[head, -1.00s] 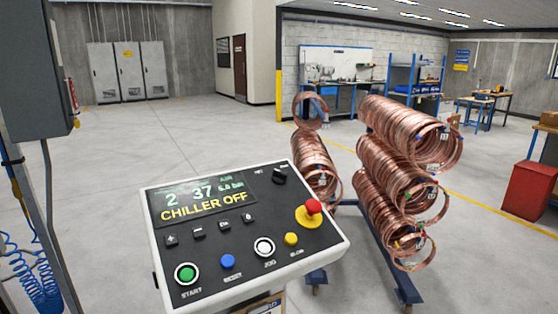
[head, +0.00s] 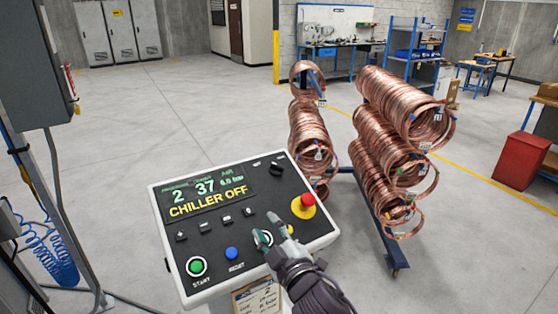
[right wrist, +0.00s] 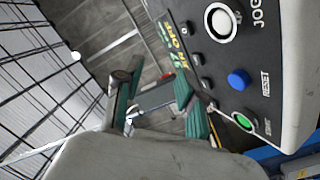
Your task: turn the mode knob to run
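The control panel (head: 215,226) is a tilted black-faced box with a white rim, and its display (head: 205,197) reads CHILLER OFF. A black knob (head: 277,168) sits at its upper right corner; its small labels are too blurred to read. My right gripper (head: 272,230) is over the lower right of the panel, in front of the JOG button and below the knob, apart from the knob. In the right wrist view its two teal-padded fingers (right wrist: 157,97) are spread with nothing between them, beside the panel (right wrist: 262,75). The knob is not visible there. My left gripper is out of view.
A red emergency stop (head: 305,202) on a yellow base is right of my gripper, below the knob. Green (head: 197,266) and blue (head: 232,253) buttons are on the panel's lower left. Copper coils (head: 395,150) on a blue rack stand behind. A grey cabinet (head: 35,65) is at left.

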